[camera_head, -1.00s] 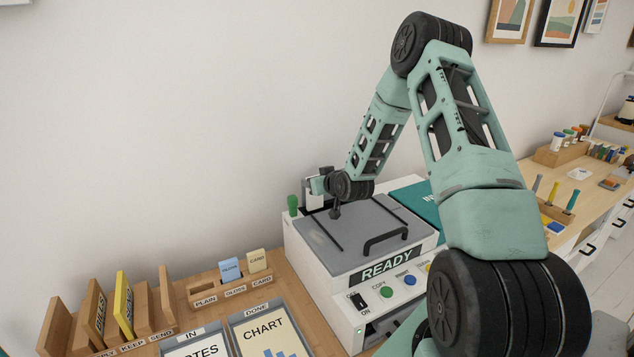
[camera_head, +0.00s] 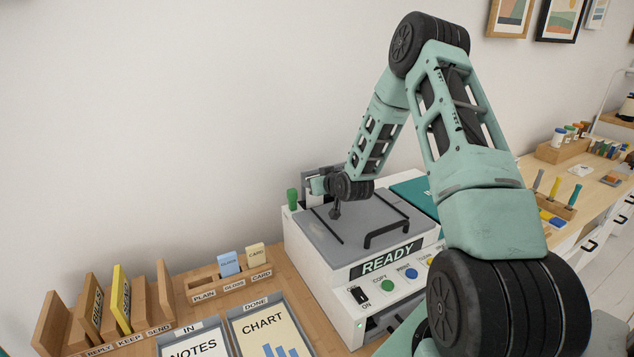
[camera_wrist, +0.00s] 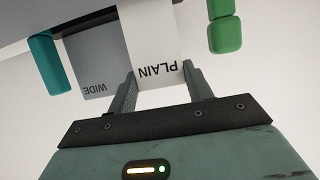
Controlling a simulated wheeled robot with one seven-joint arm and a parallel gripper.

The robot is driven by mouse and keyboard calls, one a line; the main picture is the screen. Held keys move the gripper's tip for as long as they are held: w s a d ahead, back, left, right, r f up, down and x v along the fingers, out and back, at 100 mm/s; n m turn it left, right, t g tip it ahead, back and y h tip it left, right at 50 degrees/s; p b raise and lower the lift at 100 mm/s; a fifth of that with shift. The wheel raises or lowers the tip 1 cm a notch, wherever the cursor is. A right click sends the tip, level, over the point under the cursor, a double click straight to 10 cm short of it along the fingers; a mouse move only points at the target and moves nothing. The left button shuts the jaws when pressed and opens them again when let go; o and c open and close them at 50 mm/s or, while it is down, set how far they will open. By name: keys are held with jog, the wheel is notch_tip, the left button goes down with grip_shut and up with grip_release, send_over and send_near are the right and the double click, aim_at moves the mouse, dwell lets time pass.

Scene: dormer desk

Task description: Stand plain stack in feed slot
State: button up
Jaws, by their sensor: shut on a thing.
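The plain stack (camera_wrist: 158,45) is a white block lettered PLAIN, seen upside down in the wrist view. My gripper (camera_wrist: 160,88) is shut on it, one finger at each side. In the head view my gripper (camera_head: 320,186) is at the back left of the copier (camera_head: 365,240), and the stack is mostly hidden there. A grey panel marked WIDE (camera_wrist: 95,70) stands right beside the stack in the wrist view. How deep the stack sits in the feed slot cannot be told.
A green knob (camera_head: 292,199) stands at the copier's back left corner. A rack (camera_head: 232,287) left of the copier holds a blue GLOSS and a cream CARD stack; its PLAIN place is empty. Paper trays (camera_head: 240,312) lie in front. A teal panel (camera_head: 418,196) is at the copier's right.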

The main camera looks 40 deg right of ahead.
jog(key=shift+f+b, duration=1.1)
jog(key=shift+f, duration=0.15)
jog(key=shift+r, duration=0.1)
jog(key=shift+r+p, duration=1.35)
jog(key=shift+r, duration=1)
jog(key=shift+b, duration=0.7)
dwell(0.4)
jog(key=shift+f+b, duration=2.25)
jog(key=shift+f, duration=0.2)
jog(key=o, duration=1.1)
jog(key=shift+c, duration=0.2)
jog(key=shift+r, duration=0.1)
